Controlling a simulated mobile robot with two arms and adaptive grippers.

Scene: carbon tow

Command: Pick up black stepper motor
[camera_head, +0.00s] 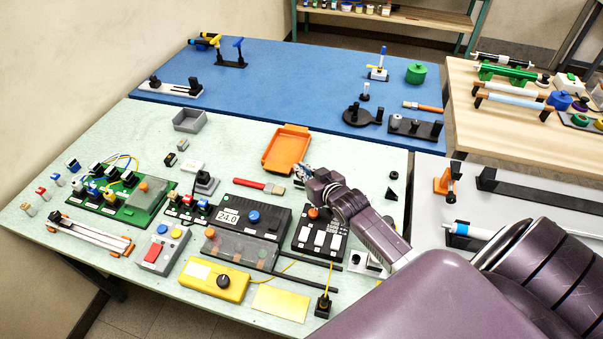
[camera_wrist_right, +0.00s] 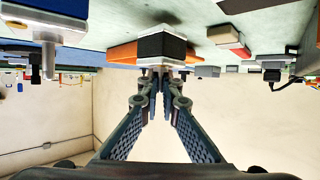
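The black stepper motor (camera_wrist_right: 162,46) is a boxy black block with pale end bands, just beyond my right fingertips in the right wrist view. My right gripper (camera_wrist_right: 157,80) has its two fingertips close together, with a narrow gap pointing at the motor. I cannot tell whether they hold a part of it. In the head view my right gripper (camera_head: 304,173) is low over the green table, just in front of the orange tray; the motor is hard to make out there. My left gripper is not in view.
The orange tray (camera_head: 287,149) is behind the gripper. A red-handled brush (camera_head: 259,186) lies to the left. A black panel with white switches (camera_head: 318,237) is in front, and a black 24.0 unit (camera_head: 253,216) is front left. A blue mat (camera_head: 300,88) covers the back table.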

